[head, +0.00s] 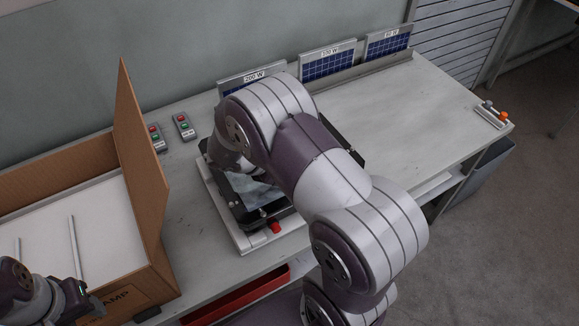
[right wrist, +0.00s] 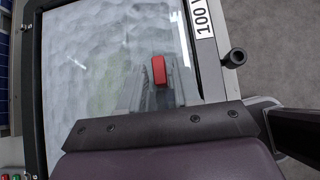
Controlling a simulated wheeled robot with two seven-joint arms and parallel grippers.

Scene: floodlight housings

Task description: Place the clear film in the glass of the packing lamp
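The lamp (head: 283,217) is a dark-framed housing on a white base on the bench, largely hidden behind my right arm in the head view. In the right wrist view its frame (right wrist: 207,55) carries a "100" label around a pale, rippled pane (right wrist: 95,60). I cannot tell whether the ripples are clear film or the glass. My right gripper (right wrist: 158,88) is over the pane, with a small red block (right wrist: 158,70) between its greyish fingers; whether they grip anything is unclear. My left gripper (head: 75,300) is at the cardboard box's front, its fingers too small to read.
The open cardboard box (head: 140,150) stands at left with a white interior. Two small button boxes (head: 184,126) lie behind the lamp. Panels marked in watts (head: 328,62) line the back. A red tray (head: 240,300) is below the front edge. The bench's right side is mostly clear.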

